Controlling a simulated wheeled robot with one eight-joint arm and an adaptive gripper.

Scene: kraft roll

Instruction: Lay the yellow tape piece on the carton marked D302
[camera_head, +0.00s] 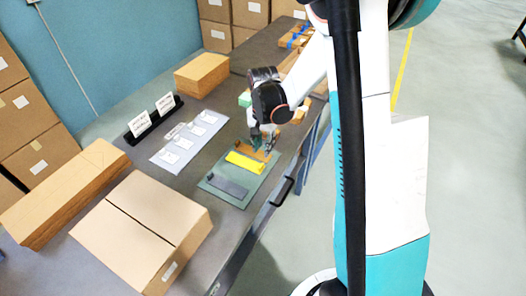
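The yellow tape piece (245,162) lies flat on a green mat (237,200) on the table, between a dark grey piece and a brown piece. My gripper (262,143) points down over the far end of the mat, just beyond the yellow piece, close to the brown piece (262,152). The arm partly hides the fingers, and I cannot tell whether they are open or touching anything. A large closed carton (140,222) stands at the near left of the table. The small label on its side is unreadable, so I cannot confirm D302.
The dark grey piece (228,186) lies at the mat's near end. A pale sheet with white labels (188,141) and a black holder with white cards (152,120) lie left of the mat. Flat cardboard stacks (62,196) (202,74) stand on the table. Boxes line the wall.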

